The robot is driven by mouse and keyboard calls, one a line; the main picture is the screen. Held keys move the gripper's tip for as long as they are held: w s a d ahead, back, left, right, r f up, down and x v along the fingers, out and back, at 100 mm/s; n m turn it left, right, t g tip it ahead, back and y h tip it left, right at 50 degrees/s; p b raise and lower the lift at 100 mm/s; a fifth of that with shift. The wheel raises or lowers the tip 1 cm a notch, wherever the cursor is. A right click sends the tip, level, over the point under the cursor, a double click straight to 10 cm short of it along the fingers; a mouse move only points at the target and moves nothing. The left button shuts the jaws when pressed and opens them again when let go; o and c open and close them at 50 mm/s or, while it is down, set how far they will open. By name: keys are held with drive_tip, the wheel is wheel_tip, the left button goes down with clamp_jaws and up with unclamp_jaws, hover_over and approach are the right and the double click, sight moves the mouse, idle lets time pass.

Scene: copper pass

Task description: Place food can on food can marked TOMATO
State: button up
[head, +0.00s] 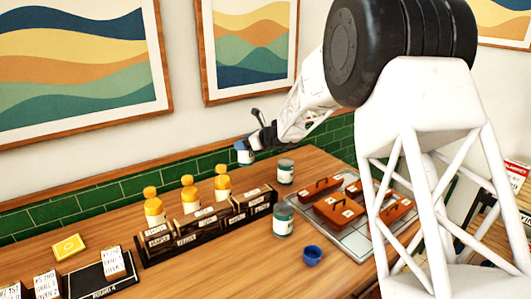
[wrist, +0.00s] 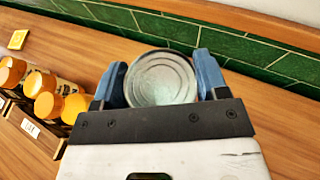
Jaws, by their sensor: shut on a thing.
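My gripper (head: 248,149) is raised above the back of the wooden counter, near the green tiles. In the wrist view its two blue fingers (wrist: 161,76) are shut on a food can (wrist: 161,80), whose round metal lid faces the camera. In the head view the held can is small and partly hidden by the fingers. Two other food cans with dark green labels stand upright on the counter: one at the back (head: 285,172), to the right of and below my gripper, and one nearer the front (head: 283,220). Their label words are too small to read, so I cannot tell which is marked TOMATO.
Several yellow-capped bottles (head: 188,195) stand in a dark labelled rack (head: 160,246) left of the cans. A grey tray (head: 343,240) with several orange boxes lies to the right. A blue cup (head: 312,256) stands in front. A yellow box (head: 68,247) lies at left.

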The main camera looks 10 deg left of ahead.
drive_tip(key=s+d+r+m+t, duration=0.1)
drive_tip(key=s+d, duration=0.2)
drive_tip(key=d, duration=0.3)
drive_tip(key=s+d+r+m+t, duration=0.1)
drive_tip(key=s+d+r, duration=0.1)
drive_tip(key=s+d, duration=0.2)
drive_tip(key=s+d+r+m+t+h, duration=0.1)
drive_tip(key=s+d, duration=0.3)
drive_tip(key=d, duration=0.6)
drive_tip(key=shift+r, duration=0.6)
drive_tip(key=shift+w, duration=0.15)
drive_tip(key=w+a, duration=0.2)
drive_tip(key=w, duration=0.5)
drive_tip(key=w+a+f, duration=0.1)
drive_tip(key=w+a, duration=0.1)
drive_tip(key=w, duration=0.6)
drive_tip(key=shift+a+f, duration=0.2)
drive_tip(key=shift+a, duration=0.15)
drive_tip(key=shift+f, duration=1.75)
drive_tip(key=shift+f, duration=0.15)
